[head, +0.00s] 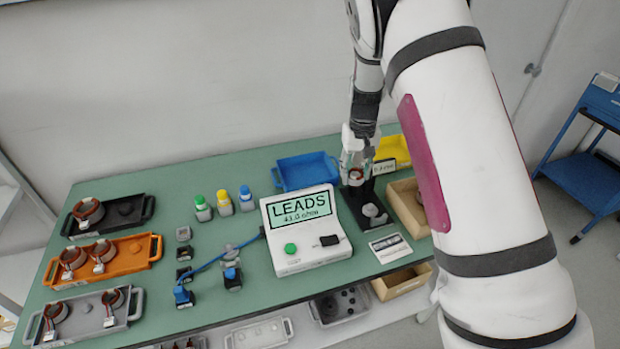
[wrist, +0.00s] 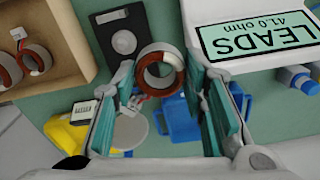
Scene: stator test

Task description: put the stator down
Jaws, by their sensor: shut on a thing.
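The stator (wrist: 167,84), a pale ring with red-brown windings and a small white connector on its leads, sits between the fingers of my gripper (wrist: 158,70) in the wrist view. My gripper is shut on it. In the head view my gripper (head: 357,160) hangs over the back right of the green table, and only a small reddish part of the stator (head: 355,175) shows. A black plate with a round silver piece (head: 371,212) is just in front of it; the plate also shows in the wrist view (wrist: 122,22). A grey disc (wrist: 131,131) lies behind the stator.
The LEADS meter (head: 297,252) stands left of the black plate. A wooden bin (wrist: 45,92) holding stators is on its other side. Blue (head: 305,172) and yellow trays are at the back. Black, orange (head: 128,262) and grey trays with stators stand at the left.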

